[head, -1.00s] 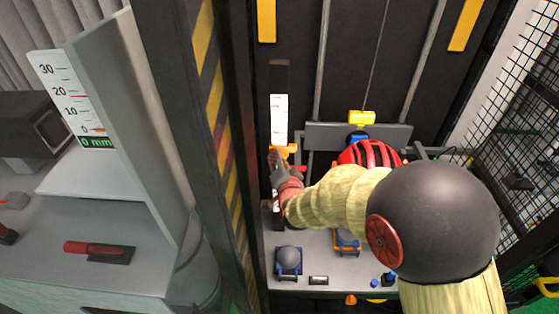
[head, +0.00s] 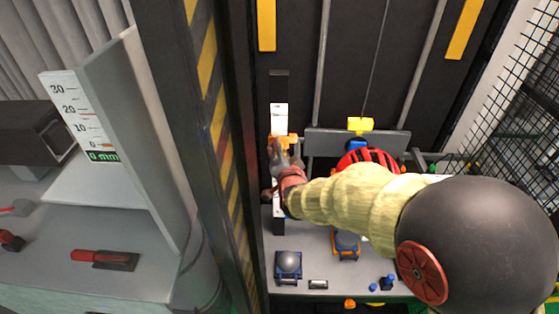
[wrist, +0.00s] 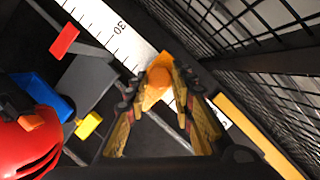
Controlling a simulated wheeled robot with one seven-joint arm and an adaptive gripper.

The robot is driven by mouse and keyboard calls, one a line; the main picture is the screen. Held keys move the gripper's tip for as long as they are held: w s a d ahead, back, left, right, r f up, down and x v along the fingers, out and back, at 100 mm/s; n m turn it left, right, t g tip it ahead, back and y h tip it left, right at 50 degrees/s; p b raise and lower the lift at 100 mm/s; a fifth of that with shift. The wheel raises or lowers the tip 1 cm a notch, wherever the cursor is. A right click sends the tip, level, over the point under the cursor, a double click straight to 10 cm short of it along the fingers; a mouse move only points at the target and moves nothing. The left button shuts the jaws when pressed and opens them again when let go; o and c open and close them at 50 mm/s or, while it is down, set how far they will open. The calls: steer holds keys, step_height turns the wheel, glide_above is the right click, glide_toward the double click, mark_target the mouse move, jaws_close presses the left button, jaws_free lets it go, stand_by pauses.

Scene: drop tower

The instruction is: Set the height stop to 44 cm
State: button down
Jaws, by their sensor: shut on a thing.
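The height stop (head: 284,140) is an orange slider on the upright white scale (head: 279,116) at the back of the tower. It also shows in the wrist view (wrist: 158,78), between my fingers. My gripper (head: 281,151) is shut on it; the wrist view shows the fingertips (wrist: 157,90) on either side of the orange knob. The stop's exact reading is hidden by the knob and fingers. A red tab (wrist: 65,40) sits beside the scale.
A red helmet (head: 368,159) hangs under a yellow block (head: 360,124), right of the scale and close to my forearm. A striped post (head: 219,120) stands left. Black mesh (head: 519,125) closes the right side. Domed blocks (head: 288,263) stand on the base below.

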step_height(320, 180, up, 7)
steer(key=shift+f+p, duration=0.15)
steer(key=shift+p, duration=0.65)
steer(key=c, duration=1.6)
jaws_free()
steer(key=shift+f, duration=0.1)
steer(key=shift+o, duration=0.5)
steer(key=shift+s, duration=0.15)
steer(key=v, duration=1.1)
steer(key=shift+s, duration=0.35)
